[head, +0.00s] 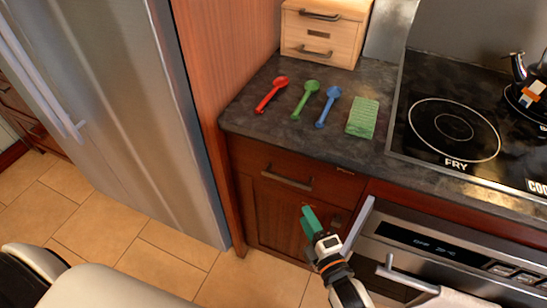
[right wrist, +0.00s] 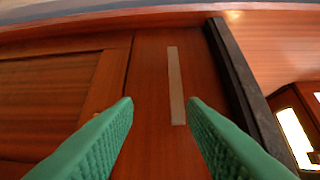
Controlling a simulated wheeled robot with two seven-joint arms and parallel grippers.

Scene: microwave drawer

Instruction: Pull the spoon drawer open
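The wooden drawer (head: 258,159) sits shut under the dark counter, with a door panel below it. Its grey bar handle (head: 288,180) runs across its front. In the right wrist view the drawer front (right wrist: 152,60) is turned on its side and the handle (right wrist: 175,85) stands upright, ahead of the fingers. My right gripper (head: 335,222) is open and empty, below and to the right of the handle in the head view. Its green-padded fingers (right wrist: 160,102) are apart with nothing between them. My left gripper is not in view.
Red (head: 271,94), green (head: 305,99) and blue (head: 328,106) spoons lie on the counter (head: 250,112) beside a green sponge (head: 362,118). A wooden box (head: 325,38) stands behind. The oven (head: 440,256) is at right, the fridge (head: 130,110) at left.

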